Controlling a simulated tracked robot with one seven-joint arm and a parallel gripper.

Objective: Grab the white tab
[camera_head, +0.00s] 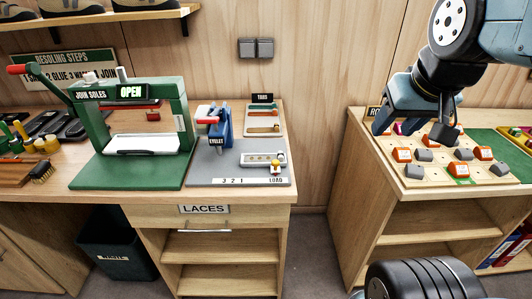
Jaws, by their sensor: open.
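A rack labelled TABS (279,131) stands against the wall at the back of the left bench. It holds orange-brown strips and a pale strip, too small to tell apart clearly. A pale bar with dark holes (250,159) lies on the grey eyelet base (215,172) in front of the rack, beside a small yellow and white piece (275,167). I cannot tell which of these is the white tab. My gripper (412,129) is open and empty at the right, over the right-hand board, far from the rack.
A blue eyelet press (223,125) stands left of the pale bar. A green sole press (172,100) marked OPEN is further left. A board with orange and grey blocks (412,180) lies on the right bench below my gripper. A floor gap separates the benches.

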